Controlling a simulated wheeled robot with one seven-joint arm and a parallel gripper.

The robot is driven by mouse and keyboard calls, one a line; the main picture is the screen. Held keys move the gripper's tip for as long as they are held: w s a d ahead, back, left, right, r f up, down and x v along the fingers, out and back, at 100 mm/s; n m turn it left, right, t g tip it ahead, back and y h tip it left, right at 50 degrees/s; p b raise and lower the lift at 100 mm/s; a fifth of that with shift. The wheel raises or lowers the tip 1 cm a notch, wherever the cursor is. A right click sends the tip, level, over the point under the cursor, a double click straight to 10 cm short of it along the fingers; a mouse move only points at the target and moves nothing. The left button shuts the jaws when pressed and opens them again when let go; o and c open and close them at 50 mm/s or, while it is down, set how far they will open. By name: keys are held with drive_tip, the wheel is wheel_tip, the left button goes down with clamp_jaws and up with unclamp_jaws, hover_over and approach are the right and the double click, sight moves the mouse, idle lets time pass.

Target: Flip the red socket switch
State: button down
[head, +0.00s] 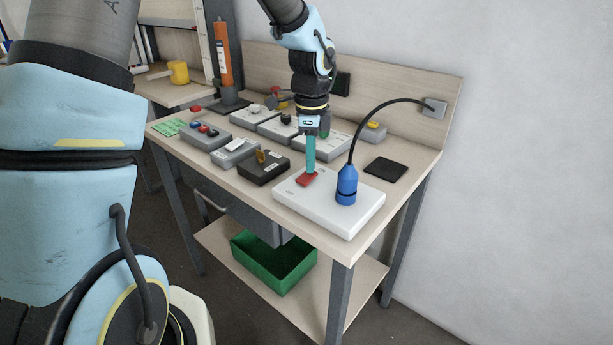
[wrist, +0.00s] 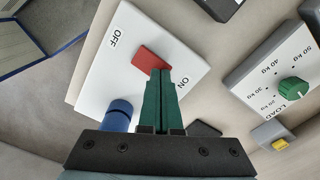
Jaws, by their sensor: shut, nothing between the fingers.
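The red socket switch (head: 306,179) sits on a white socket box (head: 330,222) at the front right of the bench. In the wrist view the red switch (wrist: 150,60) lies between the printed words OFF and ON. My gripper (head: 310,172) is shut and empty, pointing down with its green fingertips at the switch. In the wrist view the fingertips (wrist: 158,72) overlap the switch's edge on the ON side; I cannot tell whether they touch it. A blue plug (head: 347,186) with a black cable stands in the same box, right of my gripper.
Several grey control boxes (head: 235,152) and a black box (head: 264,170) stand left of the socket box. A black pad (head: 386,169) lies to its right. The cable arches to a wall outlet (head: 435,107). A green crate (head: 272,274) sits on the lower shelf.

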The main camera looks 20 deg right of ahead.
drive_tip(key=shift+f, duration=0.35)
drive_tip(key=shift+r+p, duration=3.1)
drive_tip(key=shift+r, duration=0.4)
